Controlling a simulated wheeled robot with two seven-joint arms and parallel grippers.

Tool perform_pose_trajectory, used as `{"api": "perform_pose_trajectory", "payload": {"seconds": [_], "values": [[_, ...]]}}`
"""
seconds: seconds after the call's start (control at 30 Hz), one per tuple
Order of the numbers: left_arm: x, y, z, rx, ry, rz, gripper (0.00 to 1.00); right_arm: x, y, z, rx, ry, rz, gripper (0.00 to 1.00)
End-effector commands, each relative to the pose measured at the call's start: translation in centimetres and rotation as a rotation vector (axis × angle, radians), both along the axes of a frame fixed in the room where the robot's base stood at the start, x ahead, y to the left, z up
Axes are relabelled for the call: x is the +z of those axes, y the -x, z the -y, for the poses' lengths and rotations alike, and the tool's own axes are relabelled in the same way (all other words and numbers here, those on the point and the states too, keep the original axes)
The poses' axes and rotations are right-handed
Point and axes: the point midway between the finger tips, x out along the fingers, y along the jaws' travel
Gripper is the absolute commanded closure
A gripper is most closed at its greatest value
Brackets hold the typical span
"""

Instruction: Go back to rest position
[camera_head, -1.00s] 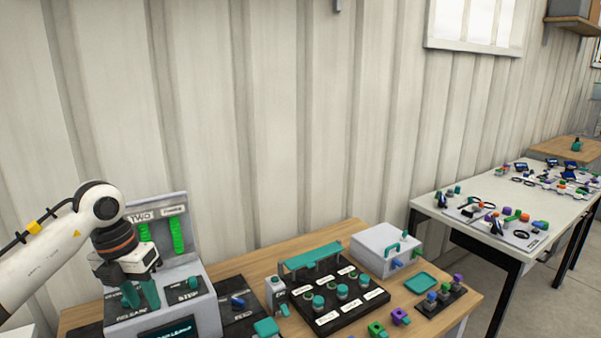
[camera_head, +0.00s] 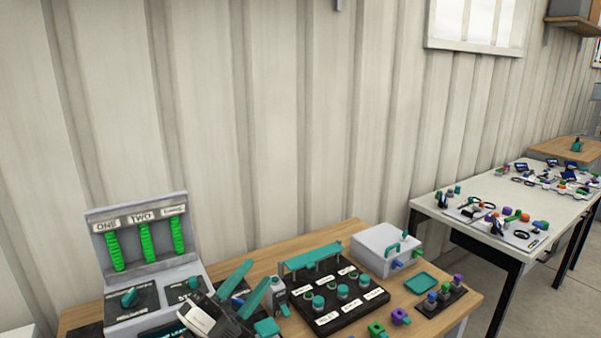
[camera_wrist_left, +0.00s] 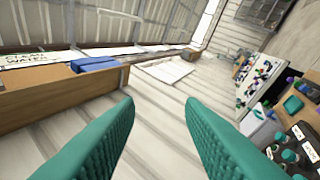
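My left gripper (camera_head: 259,272) is at the bottom of the head view, its two teal fingers apart and pointing up and to the right. In the left wrist view its fingers (camera_wrist_left: 160,101) stand wide apart with nothing between them. My right gripper is not in view.
A black board with teal knobs (camera_head: 341,313) stands on the wooden table, right of the gripper. A grey box (camera_head: 381,248) and a teal tray (camera_head: 421,283) lie further right. A white table (camera_head: 475,197) with several small parts stands beyond.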

Motion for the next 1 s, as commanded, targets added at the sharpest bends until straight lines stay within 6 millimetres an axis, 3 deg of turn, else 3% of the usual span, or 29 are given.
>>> {"api": "perform_pose_trajectory", "payload": {"seconds": [0.17, 0.3, 0.4, 0.6, 0.9, 0.93, 1.0], "values": [[-8.7, 0.5, -7.3, 0.348, 0.311, -0.498, 0.65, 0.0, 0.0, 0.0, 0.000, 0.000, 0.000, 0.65], [-17.5, 4.9, -11.2, 0.570, 0.435, -0.919, 0.65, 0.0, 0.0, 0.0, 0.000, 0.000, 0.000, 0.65], [-22.3, 9.0, -12.3, 0.674, 0.468, -1.169, 0.65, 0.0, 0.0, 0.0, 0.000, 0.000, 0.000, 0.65], [-27.5, 16.3, -12.9, 0.785, 0.475, -1.515, 0.65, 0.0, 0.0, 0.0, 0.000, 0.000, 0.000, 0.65], [-30.7, 25.6, -12.4, 0.859, 0.437, -1.892, 0.65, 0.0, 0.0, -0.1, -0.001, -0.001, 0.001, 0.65], [-31.0, 26.3, -12.3, 0.863, 0.432, -1.922, 0.65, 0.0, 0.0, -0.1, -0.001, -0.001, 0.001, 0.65], [-33.2, 25.3, -12.3, 0.867, 0.426, -1.918, 0.65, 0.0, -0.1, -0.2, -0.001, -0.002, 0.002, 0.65]]}}
